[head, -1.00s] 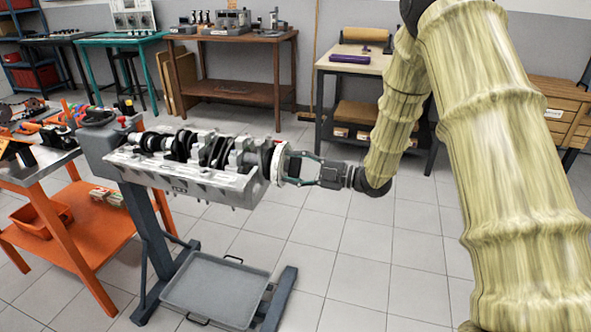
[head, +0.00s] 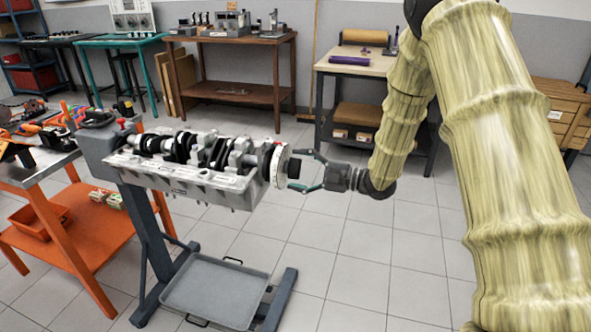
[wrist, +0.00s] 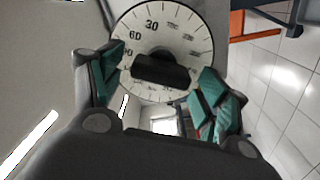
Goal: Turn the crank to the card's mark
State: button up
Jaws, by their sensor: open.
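The engine block (head: 190,180) with the crank (head: 200,150) in it is held on a stand left of centre in the head view. A white degree wheel (head: 278,166) sits at the crank's right end, with a dark bar-shaped hub (head: 293,168) standing out from it. In the wrist view the wheel (wrist: 178,40) shows marks such as 30 and 60, and the dark hub (wrist: 160,72) lies across it, slightly tilted. My gripper (head: 299,170) is open, just right of the wheel. Its green-padded fingers (wrist: 163,95) stand either side of the hub, apart from it. I cannot make out the card.
A grey drip tray (head: 215,290) lies on the stand's base below the block. An orange cart (head: 85,240) stands at left with tools on top. Workbenches (head: 240,45) line the back wall. The tiled floor right of the stand is clear.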

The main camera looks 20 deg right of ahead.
jog(key=v, duration=1)
jog(key=shift+s+d, duration=0.25)
jog(key=shift+d, duration=0.1)
